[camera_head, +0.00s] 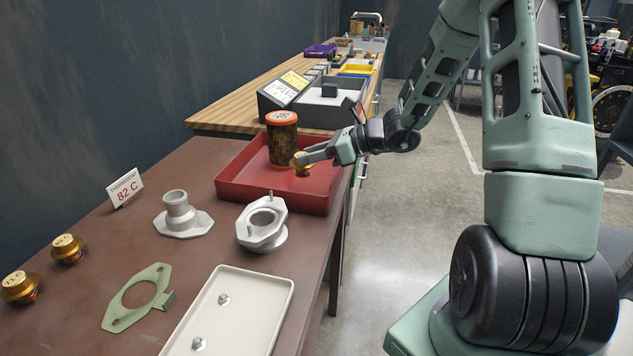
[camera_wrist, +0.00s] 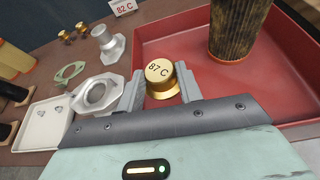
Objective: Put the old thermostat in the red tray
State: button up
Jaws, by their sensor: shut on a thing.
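My gripper (camera_head: 299,160) is shut on a brass thermostat (camera_head: 302,165), held over the near part of the red tray (camera_head: 230,182). In the wrist view the thermostat (camera_wrist: 160,80) reads "87 C" on top and sits between the two fingers (camera_wrist: 160,92). The red tray (camera_wrist: 155,32) spreads behind and to the right of it. I cannot tell how far the thermostat is above the tray floor. A dark cylindrical filter with an orange top (camera_head: 282,140) stands upright in the tray.
Two other brass thermostats (camera_head: 67,248) (camera_head: 20,287) stand at the table's left, near an "82 C" sign (camera_head: 124,188).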

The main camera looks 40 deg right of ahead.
jog(key=shift+f, duration=2.9)
jog(key=shift+f+b, duration=0.15)
jog(key=shift+b, duration=0.15)
jog(key=o, duration=1)
